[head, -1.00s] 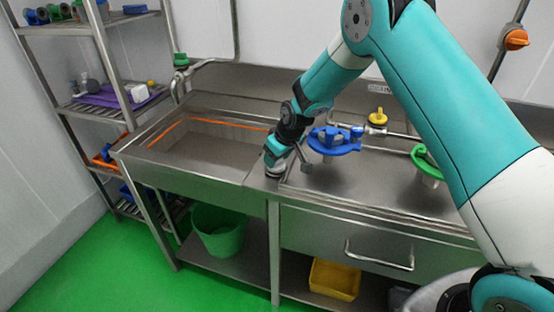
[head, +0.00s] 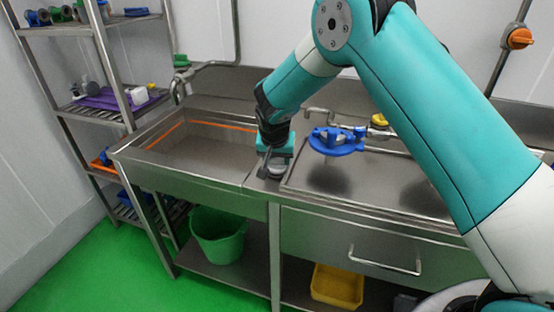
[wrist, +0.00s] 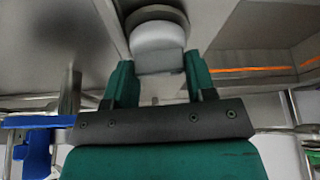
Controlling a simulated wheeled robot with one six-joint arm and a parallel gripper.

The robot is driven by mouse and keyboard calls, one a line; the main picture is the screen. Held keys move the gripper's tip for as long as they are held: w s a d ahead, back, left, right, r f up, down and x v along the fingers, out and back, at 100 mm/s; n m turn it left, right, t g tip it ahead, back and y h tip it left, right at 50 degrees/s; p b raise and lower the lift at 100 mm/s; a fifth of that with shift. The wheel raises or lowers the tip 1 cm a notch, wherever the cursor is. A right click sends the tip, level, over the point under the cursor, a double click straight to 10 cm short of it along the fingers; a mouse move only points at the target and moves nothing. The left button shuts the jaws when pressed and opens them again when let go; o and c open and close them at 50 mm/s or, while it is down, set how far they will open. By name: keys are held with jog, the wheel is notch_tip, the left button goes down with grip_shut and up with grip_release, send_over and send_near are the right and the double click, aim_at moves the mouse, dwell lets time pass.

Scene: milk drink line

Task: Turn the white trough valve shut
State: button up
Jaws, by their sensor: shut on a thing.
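The white trough valve (wrist: 158,40) shows in the wrist view as a pale block against a round grey part. The teal fingers of my gripper (wrist: 155,80) stand on either side of it and are shut on it. In the head view my gripper (head: 272,162) points down at the strip between the trough and the sink. The valve (head: 276,171) shows there only as a small pale piece by the fingertips. Most of it is hidden, and I cannot tell its turned position.
The trough (head: 185,162) with an orange line lies left of my gripper. A blue valve (head: 335,142) stands close to the right, with a yellow one (head: 379,120) behind it. A green bucket (head: 218,236) and a yellow bin (head: 338,287) are below. A shelf rack stands at the left.

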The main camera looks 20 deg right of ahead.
jog(key=shift+m+h, duration=0.4)
jog(key=shift+m, duration=0.7)
jog(key=shift+g+b, duration=0.3)
jog(key=o, duration=0.9)
jog(key=shift+a+r, duration=0.1)
jog(key=b+v, duration=0.1)
jog(key=v, duration=1.6)
jog(key=shift+r+b, duration=0.1)
jog(key=shift+b, duration=0.2)
jog(key=s+r+n+g+y, duration=0.1)
jog(key=s+n, duration=0.3)
jog(key=s, duration=0.7)
jog(key=s+n+g+y, duration=0.1)
jog(key=s+n+y, duration=0.2)
jog(key=s, duration=0.8)
jog(key=s+r+n+g+y+p, duration=0.1)
jog(key=s+n+y, duration=0.1)
jog(key=s+n, duration=0.5)
jog(key=shift+s+a+r+g+y, duration=0.1)
jog(key=shift+s+a+y, duration=0.05)
jog(key=shift+s, duration=0.6)
jog(key=shift+s+a+r+g+y, duration=0.1)
jog(key=shift+s+a, duration=0.05)
jog(key=shift+s, duration=0.6)
jog(key=shift+s+a+r+g+y, duration=0.1)
jog(key=shift+s+r+y, duration=0.05)
jog(key=shift+s, duration=0.6)
